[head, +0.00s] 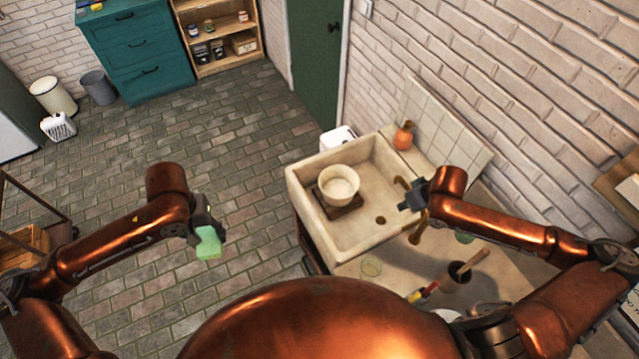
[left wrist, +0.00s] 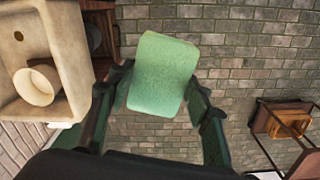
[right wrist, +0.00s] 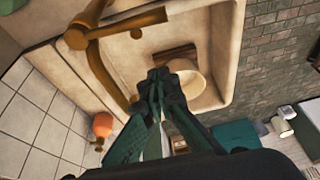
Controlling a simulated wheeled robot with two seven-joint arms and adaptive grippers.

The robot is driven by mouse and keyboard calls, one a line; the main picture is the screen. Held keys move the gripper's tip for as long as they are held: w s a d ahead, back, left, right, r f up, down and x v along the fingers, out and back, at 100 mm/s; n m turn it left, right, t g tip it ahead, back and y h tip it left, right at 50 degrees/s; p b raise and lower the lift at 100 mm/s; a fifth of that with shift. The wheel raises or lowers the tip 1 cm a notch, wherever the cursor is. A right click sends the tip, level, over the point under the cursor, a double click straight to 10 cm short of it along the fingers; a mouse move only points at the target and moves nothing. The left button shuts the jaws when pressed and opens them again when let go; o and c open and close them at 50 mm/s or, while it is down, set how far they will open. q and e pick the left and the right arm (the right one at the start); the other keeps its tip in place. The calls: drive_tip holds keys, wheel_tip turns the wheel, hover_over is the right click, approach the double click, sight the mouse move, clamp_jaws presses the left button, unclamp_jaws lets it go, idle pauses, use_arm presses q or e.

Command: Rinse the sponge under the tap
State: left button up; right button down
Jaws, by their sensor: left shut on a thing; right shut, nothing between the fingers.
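A green sponge (head: 208,242) is held in my left gripper (head: 206,226), over the floor to the left of the sink. In the left wrist view the sponge (left wrist: 162,72) sits between the fingers of the left gripper (left wrist: 160,95). The stone sink (head: 300,190) has a drain hole and holds a cream bowl (head: 339,183) on a dark wooden stand (head: 340,210). The brass tap (head: 419,228) stands at the sink's right side. My right gripper (head: 410,199) is shut and empty beside the tap; the tap (right wrist: 110,70) also shows in the right wrist view. I cannot see water running.
An orange bottle (head: 403,135) stands on the back ledge. A wooden cart (head: 25,245) is at far left. Floor between is clear.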

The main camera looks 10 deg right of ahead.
use_arm(q)
drive_tip(key=shift+r, duration=0.1)
drive_tip(key=shift+s+d+r+p, duration=0.1)
drive_tip(key=shift+s+r+p, duration=0.25)
drive_tip(key=shift+r+p, duration=0.25)
drive_tip(key=shift+w, duration=0.15)
use_arm(e)
drive_tip(key=s+f, duration=0.1)
drive_tip(key=s+d+f, duration=0.1)
drive_tip(key=s, duration=0.1)
drive_tip(key=shift+s+f, duration=0.3)
use_arm(q)
drive_tip(key=shift+r, duration=0.15)
use_arm(e)
drive_tip(key=shift+s, duration=0.1)
